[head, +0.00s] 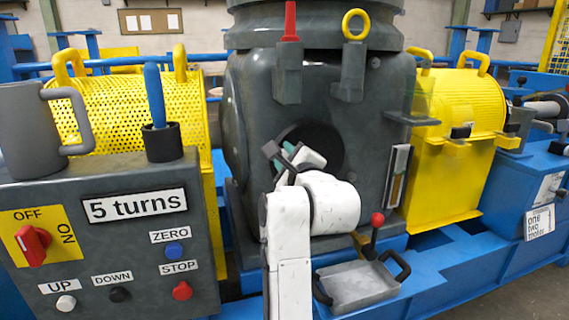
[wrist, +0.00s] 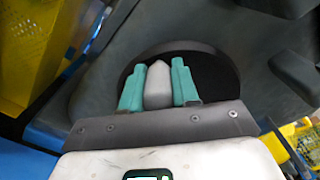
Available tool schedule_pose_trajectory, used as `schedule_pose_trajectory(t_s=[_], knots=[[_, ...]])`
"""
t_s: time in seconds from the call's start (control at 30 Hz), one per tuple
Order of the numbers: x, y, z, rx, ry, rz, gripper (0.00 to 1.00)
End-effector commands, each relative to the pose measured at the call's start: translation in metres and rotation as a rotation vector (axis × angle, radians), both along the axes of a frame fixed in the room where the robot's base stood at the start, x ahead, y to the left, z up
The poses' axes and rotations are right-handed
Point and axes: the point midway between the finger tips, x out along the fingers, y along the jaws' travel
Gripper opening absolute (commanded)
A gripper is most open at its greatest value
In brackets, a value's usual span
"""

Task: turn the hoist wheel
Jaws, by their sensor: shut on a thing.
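A black round disc (head: 326,145), which looks like the hoist wheel, is set in the front of the dark grey machine housing (head: 250,120). It also shows in the wrist view (wrist: 214,76). My gripper (head: 275,155) is in front of the disc's left part in the head view. In the wrist view its teal fingers (wrist: 158,72) are shut on a light grey knob (wrist: 157,92) with a tapered end. The knob lies over the disc; I cannot tell how it joins it. My wrist hides the disc's lower part in the head view.
The control panel (head: 100,250) at left has a "5 turns" sign (head: 134,206) and several buttons. Yellow guards (head: 130,110) flank the housing. A red-knobbed lever (head: 376,222) and a grey tray (head: 357,287) are low, right of my arm.

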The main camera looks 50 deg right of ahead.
Motion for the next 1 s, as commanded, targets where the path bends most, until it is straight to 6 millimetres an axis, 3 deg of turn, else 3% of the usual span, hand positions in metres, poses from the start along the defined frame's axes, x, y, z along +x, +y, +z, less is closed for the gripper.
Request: schedule_pose_trajectory(t_s=[0.77, 0.8, 1.0], knots=[[-0.0019, -0.0032, 0.0074, 0.089, -0.059, 0.001, 0.00], [-0.0019, -0.0033, 0.0074, 0.089, -0.059, 0.001, 0.32], [-0.0020, -0.0034, 0.0072, 0.089, -0.058, 0.000, 0.51]])
